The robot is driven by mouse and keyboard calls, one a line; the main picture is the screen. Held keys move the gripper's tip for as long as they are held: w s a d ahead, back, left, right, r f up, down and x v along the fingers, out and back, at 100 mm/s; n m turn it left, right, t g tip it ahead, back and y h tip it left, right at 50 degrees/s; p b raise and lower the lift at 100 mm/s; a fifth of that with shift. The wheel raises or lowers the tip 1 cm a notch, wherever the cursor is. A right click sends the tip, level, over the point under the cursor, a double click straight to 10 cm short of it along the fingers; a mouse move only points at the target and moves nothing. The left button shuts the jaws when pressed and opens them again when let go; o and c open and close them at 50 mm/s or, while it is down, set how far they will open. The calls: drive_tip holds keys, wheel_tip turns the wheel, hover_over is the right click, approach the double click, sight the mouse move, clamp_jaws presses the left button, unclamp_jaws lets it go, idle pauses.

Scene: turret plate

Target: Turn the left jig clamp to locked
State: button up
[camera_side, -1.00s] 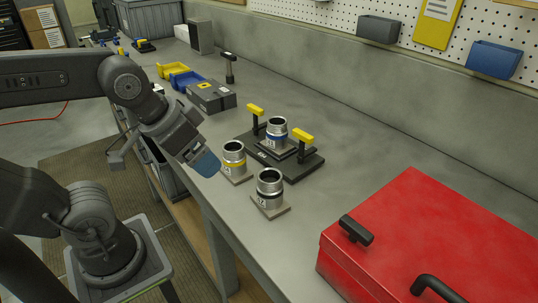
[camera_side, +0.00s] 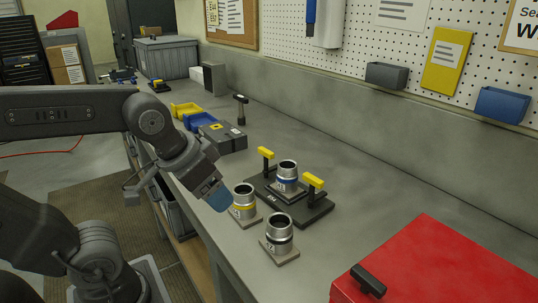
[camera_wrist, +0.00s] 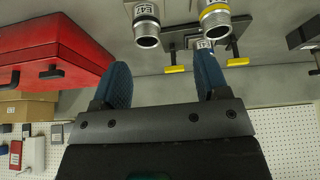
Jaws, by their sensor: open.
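The black jig plate (camera_side: 318,212) lies on the bench and carries a blue-banded metal cylinder (camera_side: 287,177). The left jig clamp (camera_side: 266,153) is a yellow bar on a dark post at the plate's far left. The right clamp (camera_side: 313,180) is similar and stands right of the cylinder. Two yellow clamp bars also show in the wrist view (camera_wrist: 237,61) (camera_wrist: 176,69); which is the left one is unclear there. My gripper (camera_side: 217,197) is open and empty, apart from both clamps, left of the yellow-banded cylinder (camera_side: 243,204). In the wrist view its blue fingers (camera_wrist: 163,62) are spread.
A red toolbox (camera_side: 440,270) is at the right. Bench right of the jig is clear.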

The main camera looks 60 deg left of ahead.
drive_tip(key=w+a+r+n, duration=0.1)
drive_tip(key=w+r, duration=0.1)
drive_tip(key=w+a+r+n+g, duration=0.1)
drive_tip(key=w+n, duration=0.1)
drive_tip(key=w, duration=0.1)
drive_tip(key=w+a+r+n, duration=0.1)
drive_tip(key=w+r+n, duration=0.1)
drive_tip(key=w, duration=0.1)
drive_tip(key=shift+w+a+r+g+y, duration=0.15)
drive_tip(key=shift+a+r+g+y, duration=0.15)
drive_tip(key=c, duration=0.4)
drive_tip(key=n+g, duration=0.4)
drive_tip(key=n, duration=0.9)
hover_over(266, 150)
wheel_tip(266, 150, down, 14)
drive_tip(key=shift+r, duration=0.2)
clamp_jaws()
